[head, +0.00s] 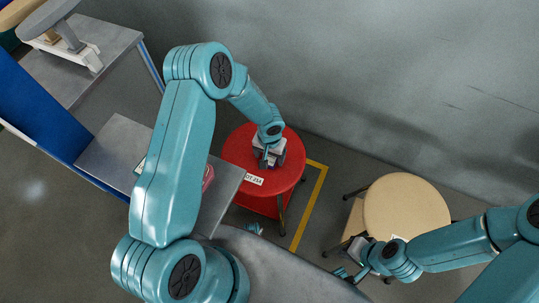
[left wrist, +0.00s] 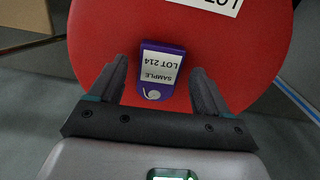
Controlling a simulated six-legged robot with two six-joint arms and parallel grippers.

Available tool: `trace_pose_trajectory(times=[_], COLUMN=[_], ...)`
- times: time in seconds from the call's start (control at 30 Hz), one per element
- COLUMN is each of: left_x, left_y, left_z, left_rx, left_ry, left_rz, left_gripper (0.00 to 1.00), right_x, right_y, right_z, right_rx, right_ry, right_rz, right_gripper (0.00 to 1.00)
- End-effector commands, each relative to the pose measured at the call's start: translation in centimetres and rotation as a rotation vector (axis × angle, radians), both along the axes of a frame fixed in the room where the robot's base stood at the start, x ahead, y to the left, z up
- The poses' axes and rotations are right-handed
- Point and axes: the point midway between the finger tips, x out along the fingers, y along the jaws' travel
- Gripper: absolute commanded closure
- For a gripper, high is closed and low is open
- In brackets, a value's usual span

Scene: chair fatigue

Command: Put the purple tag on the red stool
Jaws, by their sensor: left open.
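The purple tag (left wrist: 161,70) shows in the left wrist view with a white label reading SAMPLE LOT 214. It appears to lie on the seat of the red stool (left wrist: 240,65). The red stool also shows in the head view (head: 235,152), with a white label at its front edge. My left gripper (left wrist: 158,72) is open above the seat, its fingers on either side of the tag with gaps between; it also shows in the head view (head: 268,163). My right gripper (head: 350,273) is low beside the wooden stool; its jaws are too small to judge.
A pale wooden stool (head: 405,205) stands at the right. A grey table (head: 117,152) with a pink item (head: 208,177) partly hidden by my left arm is left of the red stool. A yellow floor line (head: 309,208) runs between the stools. A grey wall stands behind.

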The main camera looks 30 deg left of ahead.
Motion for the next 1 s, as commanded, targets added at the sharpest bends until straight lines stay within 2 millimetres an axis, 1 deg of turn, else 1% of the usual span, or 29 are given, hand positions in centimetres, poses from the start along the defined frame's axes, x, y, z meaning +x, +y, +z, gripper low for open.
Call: trace_pose_trajectory(times=[0.03, 0.2, 0.3, 0.43, 0.6, 1.0], left_x=[0.2, 0.2, 0.1, 0.1, 0.1, 0.0], left_y=[0.0, 0.0, 0.0, 0.0, 0.0, 0.0], left_z=[1.4, 5.6, 7.8, 9.9, 11.1, 11.2], left_rx=[0.001, 0.001, 0.001, 0.000, 0.000, 0.000], left_ry=[-0.006, -0.006, -0.005, -0.003, -0.002, -0.001], left_rz=[0.000, 0.001, 0.000, 0.000, 0.000, 0.000], left_gripper=[0.22, 0.22, 0.22, 0.22, 0.22, 0.22], right_x=[0.0, 0.0, 0.0, 0.0, 0.0, 0.0], right_y=[0.0, 0.0, 0.0, 0.0, 0.0, 0.0], right_z=[0.4, 1.2, 1.6, 2.0, 2.1, 2.1], right_rx=[0.000, 0.000, 0.000, 0.000, 0.000, 0.000], right_ry=[0.000, 0.001, 0.000, 0.001, 0.001, 0.001], right_rz=[0.000, 0.000, 0.000, 0.000, 0.000, 0.000], right_gripper=[1.00, 1.00, 1.00, 1.00, 1.00, 1.00])
